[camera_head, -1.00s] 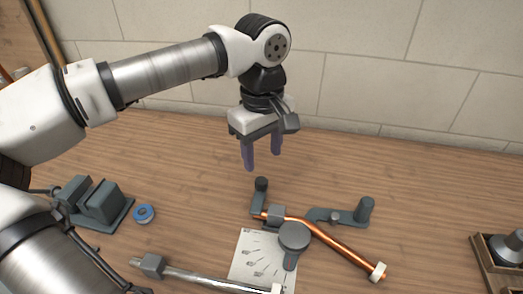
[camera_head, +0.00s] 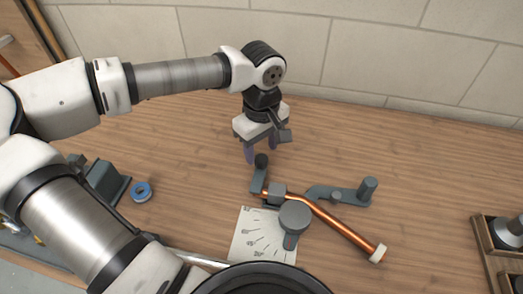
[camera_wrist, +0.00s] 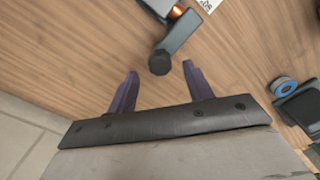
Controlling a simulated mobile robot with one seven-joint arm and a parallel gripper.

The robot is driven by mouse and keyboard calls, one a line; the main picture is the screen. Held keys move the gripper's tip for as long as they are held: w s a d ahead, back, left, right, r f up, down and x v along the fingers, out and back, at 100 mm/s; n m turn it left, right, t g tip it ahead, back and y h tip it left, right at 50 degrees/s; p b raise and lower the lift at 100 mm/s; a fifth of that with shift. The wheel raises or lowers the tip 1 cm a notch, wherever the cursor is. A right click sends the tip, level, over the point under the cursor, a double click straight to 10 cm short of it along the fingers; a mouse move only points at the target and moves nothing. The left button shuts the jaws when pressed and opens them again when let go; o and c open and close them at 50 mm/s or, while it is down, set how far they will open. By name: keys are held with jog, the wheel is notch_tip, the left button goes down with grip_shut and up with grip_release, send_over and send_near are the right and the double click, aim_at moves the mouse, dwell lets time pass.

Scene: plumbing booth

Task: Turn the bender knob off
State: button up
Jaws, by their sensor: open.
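The bender is a dark grey tool with a copper pipe (camera_head: 338,227) running through it. A small dark knob (camera_head: 261,160) stands at the end of its short arm, and a large round grey knob (camera_head: 294,214) sits near its middle. A third grey post (camera_head: 369,188) stands at the right end of another arm. I cannot tell which one the task means. My gripper (camera_head: 261,151) points down, open and empty, close behind the small dark knob. In the wrist view this knob (camera_wrist: 160,63) lies between and just beyond the fingertips; contact is not visible.
A paper sheet with printed marks (camera_head: 250,240) lies under the bender. A blue tape roll (camera_head: 141,192) and a dark vise-like block (camera_head: 106,182) are at the left. A wooden tray (camera_head: 487,250) stands at the right. The stone wall (camera_head: 380,50) closes the back.

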aim_at(259, 173)
jog(key=shift+f, duration=1.45)
jog(key=shift+c, duration=0.3)
grip_shut()
